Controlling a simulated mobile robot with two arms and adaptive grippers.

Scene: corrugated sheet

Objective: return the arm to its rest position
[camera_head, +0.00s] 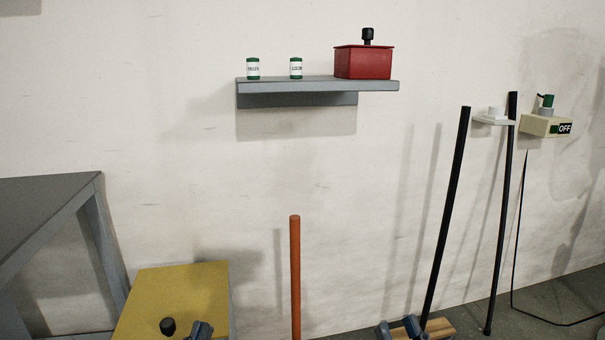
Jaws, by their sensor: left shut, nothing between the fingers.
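My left gripper (200,330) shows at the bottom edge, in front of the yellow box (180,290). Its fingertips are together and hold nothing. My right gripper (398,328) shows at the bottom edge, right of the orange pole (295,275). Its two fingertips stand apart, with a light wooden piece (438,327) seen behind and beside them. The rest of both arms is below the frame.
A grey table (45,205) stands at the left. A dark knob (167,326) shows at the yellow box. A wall shelf (320,86) holds two small cans and a red box (363,62). Two black poles (447,210) lean at the right, near an OFF switch box (545,125).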

